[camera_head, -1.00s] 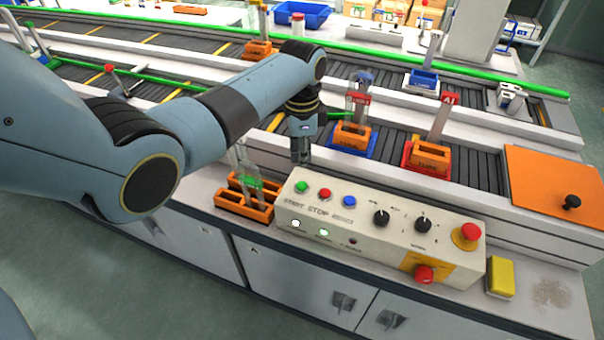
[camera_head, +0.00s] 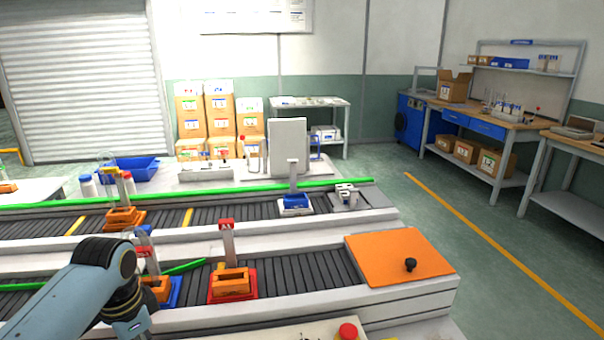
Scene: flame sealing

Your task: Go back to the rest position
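My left arm reaches in from the lower left, and its gripper (camera_head: 134,330) is at the bottom edge, mostly cut off. Its fingers are hidden, so I cannot tell whether it is open or shut. It is in front of an orange holder (camera_head: 156,291) on a blue base (camera_head: 177,292), partly covered by the arm. To the right, an orange holder (camera_head: 230,282) on a red base (camera_head: 250,284) stands on the near conveyor, with a red-topped clear piece (camera_head: 228,240) upright in it. My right gripper is not in view.
An orange panel with a black knob (camera_head: 385,258) closes the near conveyor's right end. A red button (camera_head: 348,331) shows at the bottom. Another orange holder (camera_head: 124,218) and a blue-and-white fixture (camera_head: 296,204) sit on the far conveyor. Open floor (camera_head: 470,230) lies right.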

